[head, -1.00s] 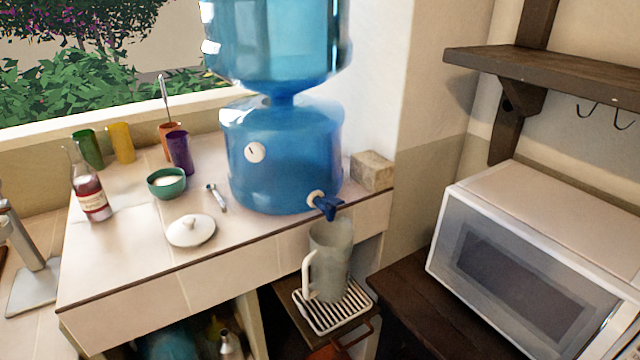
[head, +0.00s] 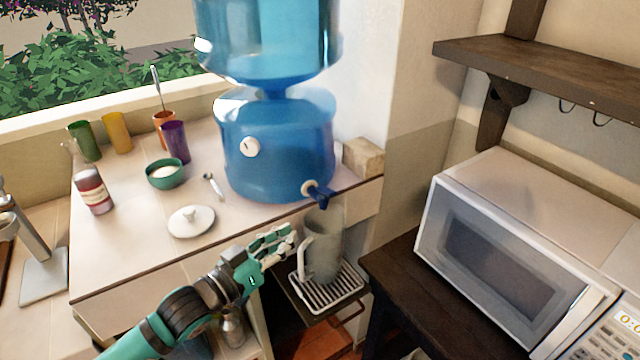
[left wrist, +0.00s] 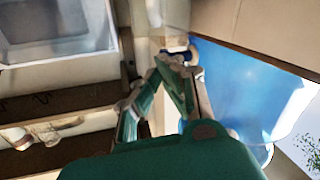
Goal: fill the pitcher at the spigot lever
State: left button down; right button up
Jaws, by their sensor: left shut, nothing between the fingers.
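The grey pitcher (head: 327,240) stands upright on a white slatted rack (head: 346,287), below the spigot. Its pale handle faces left. Whether it holds water I cannot tell. The blue spigot lever (head: 320,195) sits on a white fitting low on the blue water dispenser (head: 275,150), above the pitcher's mouth. My left gripper (head: 285,238) is shut and empty, just left of the pitcher's handle and below the lever. In the left wrist view its fingers (left wrist: 172,62) come together, with the dispenser (left wrist: 235,85) to the right. My right gripper is out of view.
A white lid (head: 191,221), a spoon (head: 213,186), a green bowl (head: 166,173), a bottle (head: 93,190) and several cups stand on the tiled counter. A stone block (head: 363,157) sits right of the dispenser. A microwave (head: 510,250) stands at right, below a wooden shelf (head: 560,75).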

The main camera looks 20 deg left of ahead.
pick_arm(q)
notch_tip(320, 180, up, 9)
jog(key=a+m+t+h, duration=0.1)
jog(key=h, duration=0.3)
jog(key=shift+w+a+t+h, duration=0.25)
jog(key=shift+a+t+h, duration=0.05)
jog(key=shift+h, duration=0.1)
notch_tip(320, 180, up, 4)
jog(key=f+p, duration=0.1)
jog(key=p, duration=0.3)
send_over(326, 191)
jog(key=s+a, duration=0.1)
jog(key=shift+s+d+f+p, duration=0.1)
jog(key=shift+s+f+p, duration=0.2)
jog(key=shift+f, duration=0.65)
jog(key=shift+s+d+f+p, duration=0.15)
jog(key=shift+s+f, duration=0.1)
jog(key=shift+f, duration=0.7)
